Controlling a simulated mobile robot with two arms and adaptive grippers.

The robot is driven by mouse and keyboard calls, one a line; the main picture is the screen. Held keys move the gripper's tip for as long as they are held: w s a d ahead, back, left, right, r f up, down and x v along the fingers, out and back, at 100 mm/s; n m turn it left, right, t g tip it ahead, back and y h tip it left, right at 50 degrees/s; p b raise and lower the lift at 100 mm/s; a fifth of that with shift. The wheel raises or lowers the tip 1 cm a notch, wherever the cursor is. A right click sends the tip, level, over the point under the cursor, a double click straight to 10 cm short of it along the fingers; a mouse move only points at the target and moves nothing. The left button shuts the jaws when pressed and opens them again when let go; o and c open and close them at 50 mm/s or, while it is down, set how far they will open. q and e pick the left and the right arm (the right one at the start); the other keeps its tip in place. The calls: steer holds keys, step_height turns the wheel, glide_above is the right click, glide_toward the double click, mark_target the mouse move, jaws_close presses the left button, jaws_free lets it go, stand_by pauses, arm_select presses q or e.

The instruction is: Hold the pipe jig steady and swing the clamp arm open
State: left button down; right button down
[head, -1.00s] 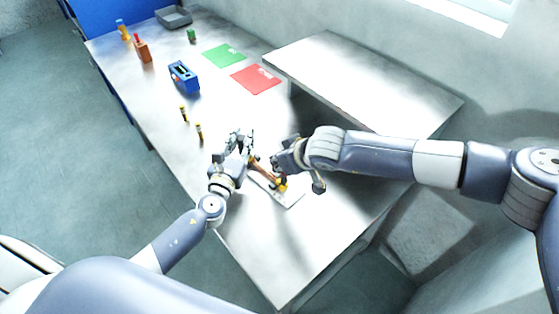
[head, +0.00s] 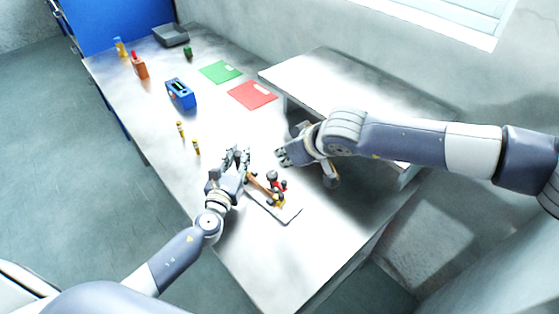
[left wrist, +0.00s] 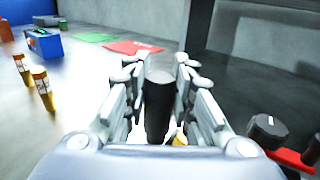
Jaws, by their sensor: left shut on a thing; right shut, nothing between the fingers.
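The pipe jig (head: 288,214) is a pale plate on the table, with a copper-coloured pipe (head: 256,183) on it. The clamp arm (head: 279,186) is red with black parts at the plate's right side. In the left wrist view the red arm (left wrist: 291,159) and a black knob (left wrist: 268,131) show at lower right, apart from my fingers. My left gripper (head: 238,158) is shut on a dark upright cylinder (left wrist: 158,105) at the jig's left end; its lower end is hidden. My right gripper (head: 283,158) is shut and empty, above and beyond the clamp arm, apart from it.
A blue box (head: 181,94), a red mat (head: 252,95), a green mat (head: 221,72), an orange bottle (head: 139,66) and a grey tray (head: 171,35) lie farther back. A raised shelf (head: 330,80) borders the right.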

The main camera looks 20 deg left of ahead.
arm_select(q)
steer(key=c, duration=1.3)
jaws_free()
